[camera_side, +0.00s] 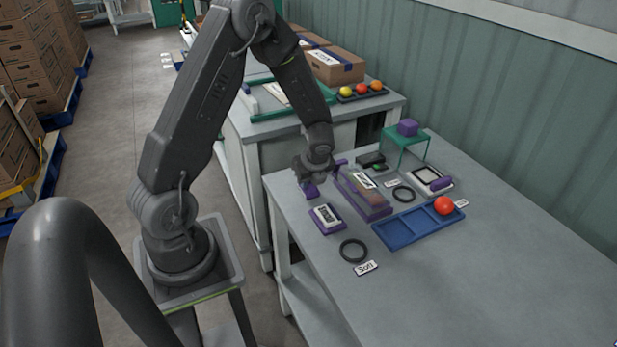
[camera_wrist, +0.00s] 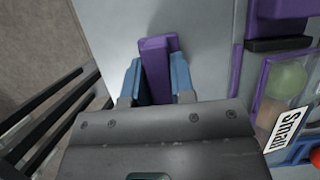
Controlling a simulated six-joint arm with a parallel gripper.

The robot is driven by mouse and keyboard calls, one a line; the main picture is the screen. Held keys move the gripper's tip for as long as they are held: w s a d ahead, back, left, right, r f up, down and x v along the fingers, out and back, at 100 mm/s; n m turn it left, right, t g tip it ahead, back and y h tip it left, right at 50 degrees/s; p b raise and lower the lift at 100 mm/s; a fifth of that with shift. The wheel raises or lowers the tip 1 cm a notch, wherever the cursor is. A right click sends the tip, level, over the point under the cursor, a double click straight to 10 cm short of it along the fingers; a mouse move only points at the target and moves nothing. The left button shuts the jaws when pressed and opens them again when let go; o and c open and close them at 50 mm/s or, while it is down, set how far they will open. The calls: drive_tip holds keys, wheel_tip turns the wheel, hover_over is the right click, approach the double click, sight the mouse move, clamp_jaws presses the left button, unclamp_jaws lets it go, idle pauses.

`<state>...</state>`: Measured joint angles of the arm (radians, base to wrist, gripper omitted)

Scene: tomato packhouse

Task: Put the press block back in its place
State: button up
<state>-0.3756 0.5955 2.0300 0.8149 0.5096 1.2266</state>
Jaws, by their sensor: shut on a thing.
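My gripper (camera_side: 314,172) is shut on a purple block (camera_side: 310,191), which I take to be the press block. In the wrist view, the blue fingers of my gripper (camera_wrist: 155,72) clasp the narrow block (camera_wrist: 155,48) from both sides, and its far end shows beyond them. It is over the left end of the grey table, left of the purple-framed box (camera_side: 374,211) labelled "Small". Whether the block touches the table is unclear. Another purple block (camera_side: 407,127) sits on a green clear-sided stand (camera_side: 405,150). The views do not mark which place belongs to the block.
A purple-edged device (camera_side: 327,217) and a black ring (camera_side: 353,251) lie in front. A blue tray (camera_side: 405,228) holds a red tomato (camera_side: 444,205). The table's right front is clear.

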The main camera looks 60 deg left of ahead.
drive_tip(key=shift+f, duration=0.35)
idle(0.5)
drive_tip(key=o, duration=0.9)
drive_tip(key=c, duration=0.3)
drive_tip(key=shift+c, duration=0.2)
drive_tip(key=shift+r, duration=3.5)
